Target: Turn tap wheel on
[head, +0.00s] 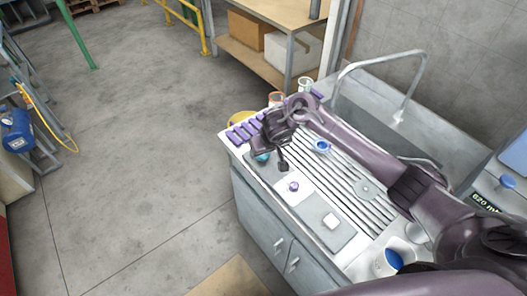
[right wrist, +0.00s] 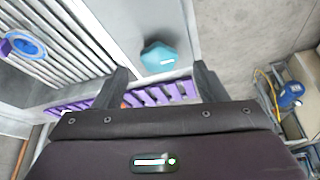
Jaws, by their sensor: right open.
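A tall curved metal tap (head: 399,115) rises from the sink at the back right in the head view. No wheel on it shows clearly. A round blue disc (head: 508,181) lies at the right edge; I cannot tell whether it is a tap wheel. My right gripper (head: 272,160) is over the counter's left end, far from the tap. In the right wrist view its fingers (right wrist: 162,82) are apart and empty. A teal rounded object (right wrist: 158,57) lies on the counter beyond them, partly hidden by the gripper in the head view (head: 262,156). My left gripper is out of view.
The ribbed drainboard (head: 345,167) carries a blue ring-shaped item (head: 321,146). A purple-topped item (head: 293,186), a grey tray (head: 325,222) and purple strips (head: 240,132) are near the front and left edges. My right arm spans the drainboard. Open floor (head: 150,150) lies left.

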